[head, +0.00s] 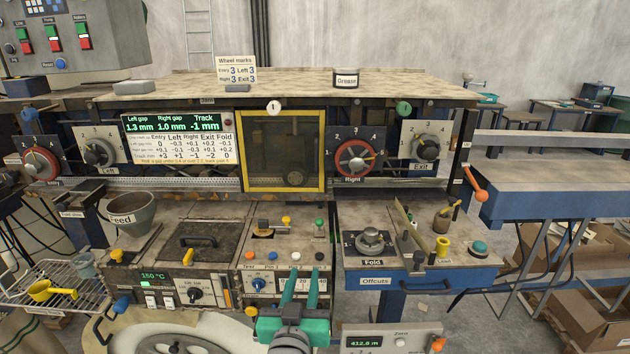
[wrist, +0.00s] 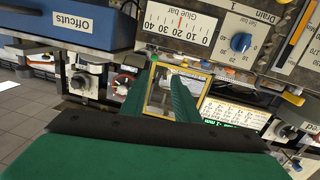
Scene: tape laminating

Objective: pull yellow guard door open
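The yellow guard door (head: 283,150) is a yellow-framed, see-through panel at the middle of the machine's front, below the worktop. It looks shut, flat in its opening. I cannot make out a handle on it. In the wrist view the door (wrist: 176,90) shows beyond and between my fingers. My gripper (head: 301,284) has two green fingers with a gap between them, and nothing is held. It is low in front of the lower panel, well below and apart from the door. Its fingers also show in the wrist view (wrist: 168,85).
A digital display (head: 177,124) is left of the door, and a red Right dial (head: 357,157) is right of it. Below the door are small knobs (head: 286,220) on a ledge. The Offcuts drawer (head: 375,281) is right of my gripper. An orange handle (head: 474,183) sticks out further right.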

